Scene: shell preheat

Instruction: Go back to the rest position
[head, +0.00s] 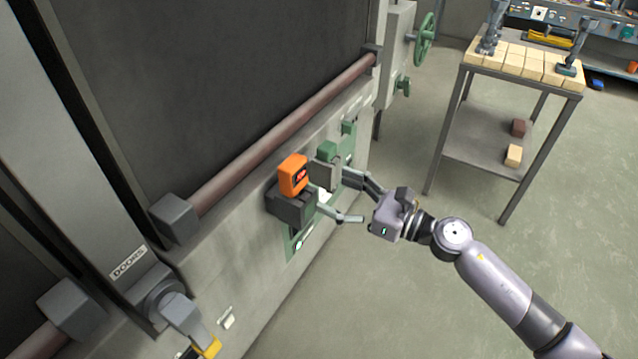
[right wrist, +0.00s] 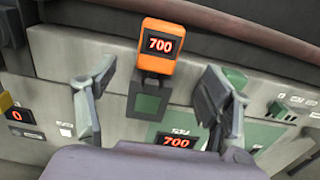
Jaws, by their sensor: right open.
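My right gripper (head: 326,192) is open in front of the furnace's control panel, its arm coming in from the lower right. In the right wrist view its two fingers (right wrist: 157,78) stand wide apart with nothing between them gripped. An orange device (head: 293,175) sits on a dark block on the panel, close to the fingers. In the right wrist view the orange device (right wrist: 160,46) reads 700 in red. Below it a green panel display (right wrist: 177,141) also reads 700. I cannot tell whether a finger touches the panel. My left gripper is not in view.
The grey furnace front (head: 235,262) with a long brown bar (head: 285,125) fills the left. A metal table (head: 480,62) topped with pale bricks stands at the upper right. A green handwheel (head: 424,40) is at the back. The floor (head: 400,300) around my right arm is clear.

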